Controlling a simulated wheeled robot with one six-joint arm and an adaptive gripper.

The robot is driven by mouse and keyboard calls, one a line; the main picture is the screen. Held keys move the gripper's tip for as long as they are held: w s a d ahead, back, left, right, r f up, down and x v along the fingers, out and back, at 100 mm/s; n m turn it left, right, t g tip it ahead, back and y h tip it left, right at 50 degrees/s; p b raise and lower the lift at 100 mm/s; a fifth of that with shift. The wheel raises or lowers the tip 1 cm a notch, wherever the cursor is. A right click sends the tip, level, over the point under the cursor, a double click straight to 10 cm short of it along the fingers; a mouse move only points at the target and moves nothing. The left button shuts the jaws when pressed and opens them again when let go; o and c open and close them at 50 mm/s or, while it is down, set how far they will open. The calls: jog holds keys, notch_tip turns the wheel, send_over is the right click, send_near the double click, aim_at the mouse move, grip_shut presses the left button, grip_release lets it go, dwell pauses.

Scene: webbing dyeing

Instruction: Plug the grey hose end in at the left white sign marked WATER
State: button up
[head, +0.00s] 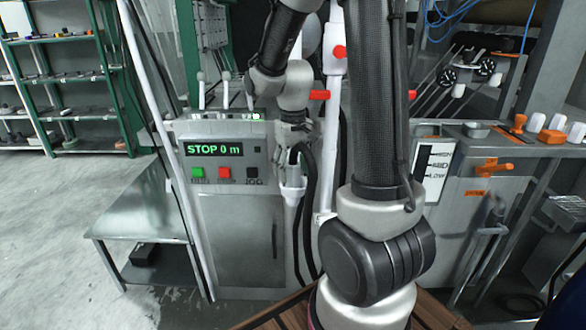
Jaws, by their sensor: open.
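My gripper (292,172) hangs fingers down in front of the grey machine, right of its control panel. It is open. A pale grey hose end (292,193) shows just below the fingers; I cannot tell if they touch it. Dark hoses (309,205) loop beside my gripper and hang down to the floor. I see no white sign that reads WATER in this view; my arm hides part of the area behind it.
The control panel (215,150) reads STOP 0 m. A low metal table (137,215) stands left. Floor at left is free.

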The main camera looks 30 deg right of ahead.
notch_tip(320, 180, up, 12)
dwell(0.5)
jog(key=s+a+r+t, duration=0.1)
jog(key=s+t, duration=0.1)
jog(key=s, duration=0.6)
jog(key=s+a+r+t, duration=0.1)
jog(key=s+a+t, duration=0.1)
jog(key=s, duration=0.6)
jog(key=shift+s+r+n, duration=0.2)
jog(key=shift+s+n, duration=0.05)
jog(key=shift+n, duration=0.15)
